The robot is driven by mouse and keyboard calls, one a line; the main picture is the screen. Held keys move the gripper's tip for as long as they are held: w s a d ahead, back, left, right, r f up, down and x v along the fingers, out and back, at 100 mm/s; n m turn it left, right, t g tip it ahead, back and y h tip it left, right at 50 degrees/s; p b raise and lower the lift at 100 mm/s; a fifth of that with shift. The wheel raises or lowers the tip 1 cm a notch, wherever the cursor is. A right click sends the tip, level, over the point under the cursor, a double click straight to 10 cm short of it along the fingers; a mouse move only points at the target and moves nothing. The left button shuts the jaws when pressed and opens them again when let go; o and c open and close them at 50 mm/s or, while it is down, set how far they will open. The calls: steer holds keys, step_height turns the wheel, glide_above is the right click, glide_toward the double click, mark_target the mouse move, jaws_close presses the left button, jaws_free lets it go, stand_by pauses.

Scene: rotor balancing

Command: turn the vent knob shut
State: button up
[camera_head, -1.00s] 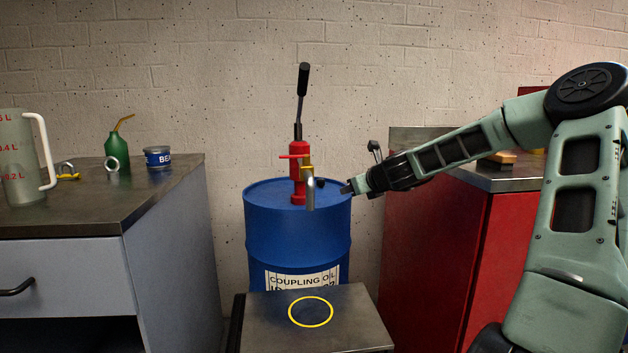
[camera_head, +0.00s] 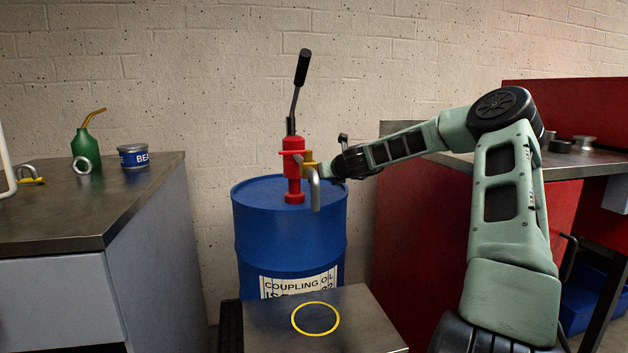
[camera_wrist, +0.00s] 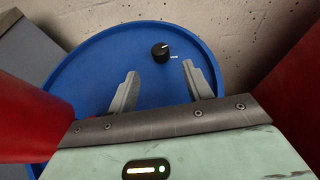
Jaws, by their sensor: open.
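The vent knob (camera_wrist: 160,52) is a small black knob with a white mark. It sits on the blue drum's lid (camera_wrist: 95,60) in the wrist view. My gripper (camera_wrist: 158,80) is open and empty, its two grey fingers spread apart. The knob shows between and beyond the fingertips, and I see no contact. In the head view my gripper (camera_head: 328,172) is at the right of the pump's spout, over the right part of the blue drum (camera_head: 290,235). The knob is hidden there.
A red hand pump (camera_head: 293,165) with a black lever and downturned spout (camera_head: 315,192) stands on the drum, close to my gripper. A low stand (camera_head: 365,320) with a yellow ring is in front. A red cabinet (camera_head: 420,235) stands right, a workbench (camera_head: 130,205) left.

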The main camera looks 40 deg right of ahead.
steer(key=x, duration=0.8)
steer(key=shift+w+d+f, duration=0.1)
steer(key=shift+w, duration=0.05)
steer(key=c, duration=1)
